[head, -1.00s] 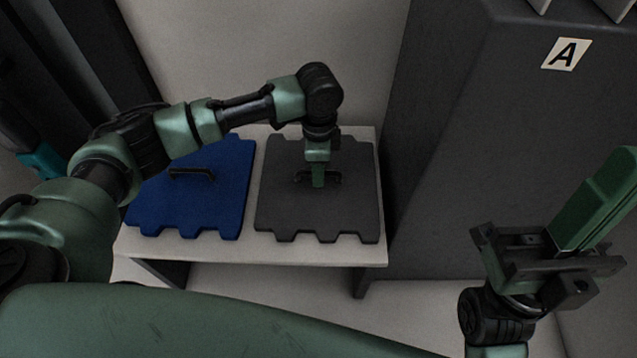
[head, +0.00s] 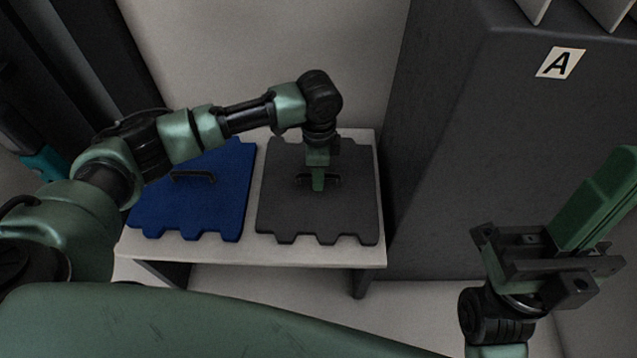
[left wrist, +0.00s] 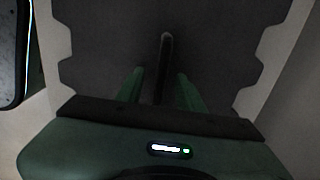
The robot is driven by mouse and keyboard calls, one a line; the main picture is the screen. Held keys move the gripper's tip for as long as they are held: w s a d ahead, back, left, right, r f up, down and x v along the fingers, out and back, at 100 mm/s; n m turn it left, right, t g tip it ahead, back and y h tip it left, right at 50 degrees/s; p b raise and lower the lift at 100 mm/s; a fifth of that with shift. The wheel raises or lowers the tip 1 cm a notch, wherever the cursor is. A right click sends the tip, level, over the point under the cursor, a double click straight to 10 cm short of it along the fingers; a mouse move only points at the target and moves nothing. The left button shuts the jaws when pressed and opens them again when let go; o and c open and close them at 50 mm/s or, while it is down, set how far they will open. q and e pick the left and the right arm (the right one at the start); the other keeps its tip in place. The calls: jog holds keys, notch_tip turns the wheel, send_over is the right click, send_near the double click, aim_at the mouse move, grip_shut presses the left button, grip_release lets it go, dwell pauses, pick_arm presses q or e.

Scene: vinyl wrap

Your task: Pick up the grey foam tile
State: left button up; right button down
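The grey foam tile (head: 300,220) lies flat on the right half of a low white table, with notched edges and a dark handle (head: 303,180) in its middle. My left gripper (head: 318,184) is over the tile at this handle, pointing down. In the left wrist view the dark handle bar (left wrist: 165,62) runs between the two green fingers (left wrist: 160,82), with a gap on each side. The fingers are apart and not closed on it. My right gripper (head: 598,205) is at the right, away from the tile; its finger opening is not clear.
A blue foam tile (head: 215,212) with a black handle lies to the left on the same white table (head: 250,250). A tall dark cabinet (head: 450,180) with a sign "A" (head: 560,63) stands close to the table's right side. A pale wall is behind.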

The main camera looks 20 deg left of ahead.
dwell(0.3)
pick_arm(q)
grip_shut()
dwell(1.3)
